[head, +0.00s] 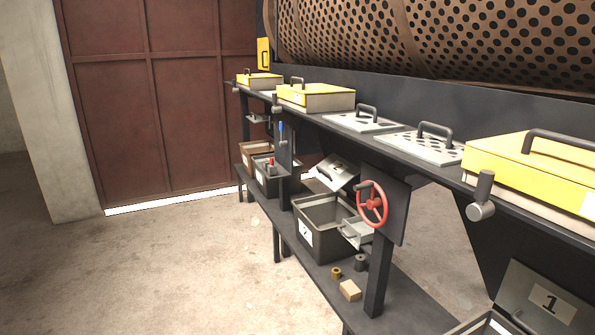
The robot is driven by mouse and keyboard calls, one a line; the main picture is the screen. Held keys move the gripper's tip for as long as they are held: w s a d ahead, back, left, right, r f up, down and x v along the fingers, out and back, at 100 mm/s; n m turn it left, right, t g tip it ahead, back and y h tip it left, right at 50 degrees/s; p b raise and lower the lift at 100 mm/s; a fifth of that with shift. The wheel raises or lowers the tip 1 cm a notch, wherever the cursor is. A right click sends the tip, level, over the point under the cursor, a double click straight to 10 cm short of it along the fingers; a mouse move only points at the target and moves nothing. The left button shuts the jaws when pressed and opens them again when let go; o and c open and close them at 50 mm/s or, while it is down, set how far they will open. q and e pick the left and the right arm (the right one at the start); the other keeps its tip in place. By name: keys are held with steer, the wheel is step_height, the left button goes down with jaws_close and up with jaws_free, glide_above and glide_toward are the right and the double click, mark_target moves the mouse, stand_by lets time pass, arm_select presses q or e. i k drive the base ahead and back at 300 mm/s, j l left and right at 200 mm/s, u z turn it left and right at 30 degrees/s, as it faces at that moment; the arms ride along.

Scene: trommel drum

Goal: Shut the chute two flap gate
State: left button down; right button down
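The flap plate marked 2 (338,177) is light grey and shows below the bench in the middle of the head view. It sits tilted above a dark bin (325,250) that has a white label on its side. It appears swung out at an angle, but its hinge is too small to make out. A small grey box-like part with a handle (357,233) is at the bin's right edge. Neither of my grippers is in view.
A red handwheel (372,204) stands on a dark panel right of the bin. A flap marked 1 (547,304) is at the lower right. Yellow lids (316,97) and grey perforated plates (422,146) line the bench top. A wooden block (350,290) lies on the lower shelf. Floor at left is clear.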

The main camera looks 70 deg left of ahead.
mark_target(333, 171)
steer(key=u, duration=1.9)
steer(key=i, duration=0.1)
